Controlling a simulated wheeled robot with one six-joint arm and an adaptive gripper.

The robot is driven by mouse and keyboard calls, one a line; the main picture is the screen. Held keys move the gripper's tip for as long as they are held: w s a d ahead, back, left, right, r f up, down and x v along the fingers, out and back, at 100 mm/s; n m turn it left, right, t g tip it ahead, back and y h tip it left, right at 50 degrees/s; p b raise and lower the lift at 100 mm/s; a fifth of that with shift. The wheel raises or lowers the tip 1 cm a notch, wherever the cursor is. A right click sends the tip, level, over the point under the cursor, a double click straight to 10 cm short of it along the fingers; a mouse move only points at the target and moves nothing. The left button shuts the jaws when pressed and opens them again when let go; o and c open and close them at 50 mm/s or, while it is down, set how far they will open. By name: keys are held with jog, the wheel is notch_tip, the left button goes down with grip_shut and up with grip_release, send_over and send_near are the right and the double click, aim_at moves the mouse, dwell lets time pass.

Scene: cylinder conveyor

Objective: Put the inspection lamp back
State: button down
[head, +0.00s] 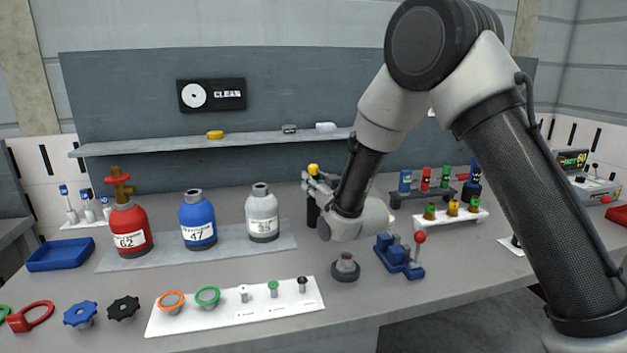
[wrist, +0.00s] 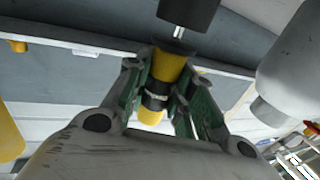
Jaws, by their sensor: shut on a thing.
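My gripper (head: 311,184) is shut on a yellow and black tool, taken to be the inspection lamp; its yellow end (head: 313,169) shows above the fingers. In the wrist view, which is upside down, my gripper (wrist: 160,95) has a finger on each side of the lamp's yellow body (wrist: 168,70) with its black band. A short metal stem links the body to a black cylinder (wrist: 188,12). In the head view this black cylinder (head: 312,213) shows below the fingers, above the bench; whether it touches the bench is unclear. The lamp's place is not identifiable.
A grey bottle (head: 262,220) stands just left of my gripper, with blue (head: 198,222) and red (head: 130,232) ones further left. A round grey socket (head: 346,269) and a blue clamp (head: 394,257) stand in front. Vial racks (head: 450,218) are at right; a shelf (head: 250,139) is behind.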

aim_at(314, 165)
jog(key=shift+f, duration=0.55)
jog(key=c, duration=1.1)
grip_release()
jog(key=shift+c, duration=0.2)
jog(key=shift+r, duration=3)
